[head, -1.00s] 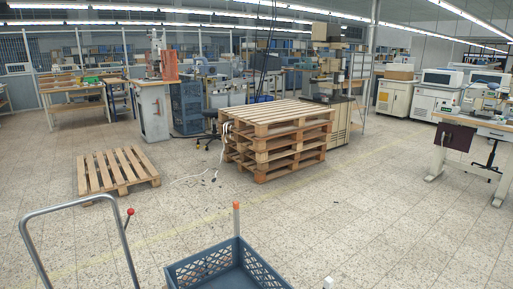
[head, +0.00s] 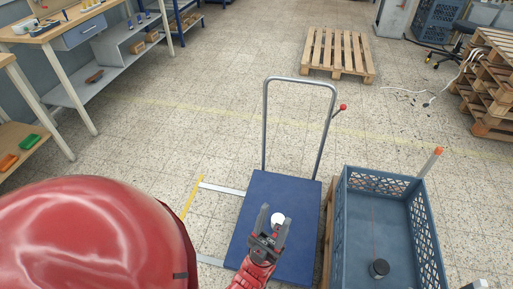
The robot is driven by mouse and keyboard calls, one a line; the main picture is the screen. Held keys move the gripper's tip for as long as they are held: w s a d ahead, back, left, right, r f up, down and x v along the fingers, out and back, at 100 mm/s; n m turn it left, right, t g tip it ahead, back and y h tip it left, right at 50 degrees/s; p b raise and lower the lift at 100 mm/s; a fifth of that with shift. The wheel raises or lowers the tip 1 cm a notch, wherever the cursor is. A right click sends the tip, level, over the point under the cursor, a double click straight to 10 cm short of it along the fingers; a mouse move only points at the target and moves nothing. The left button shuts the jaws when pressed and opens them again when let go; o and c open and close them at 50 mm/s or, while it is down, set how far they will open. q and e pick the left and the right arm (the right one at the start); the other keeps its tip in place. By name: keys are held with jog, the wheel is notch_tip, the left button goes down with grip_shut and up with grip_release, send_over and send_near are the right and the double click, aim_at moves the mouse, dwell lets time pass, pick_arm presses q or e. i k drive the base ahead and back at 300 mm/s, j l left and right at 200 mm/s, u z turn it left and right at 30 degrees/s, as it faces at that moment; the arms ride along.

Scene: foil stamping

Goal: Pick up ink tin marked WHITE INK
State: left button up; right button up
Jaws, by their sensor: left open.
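A small round white-topped thing (head: 278,217) shows at the fingers of my left gripper (head: 273,219), over the blue deck of a platform trolley (head: 258,190). It may be the white ink tin, but no label is readable. My left gripper is open; I cannot tell whether its fingers touch the white thing or only overlap it in the picture. My right gripper is not in view.
The trolley's grey handle (head: 300,82) stands upright behind the deck. An orange-tipped post (head: 431,160) rises at the crate's far right corner. A pallet (head: 337,55) lies farther back, stacked pallets (head: 492,90) at the right, and a workbench (head: 60,30) at the far left. Open floor lies between.

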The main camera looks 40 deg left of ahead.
aim_at(279, 217)
jog(key=u, duration=0.8)
jog(key=i+l+u, duration=0.45)
jog(key=l+u, duration=0.2)
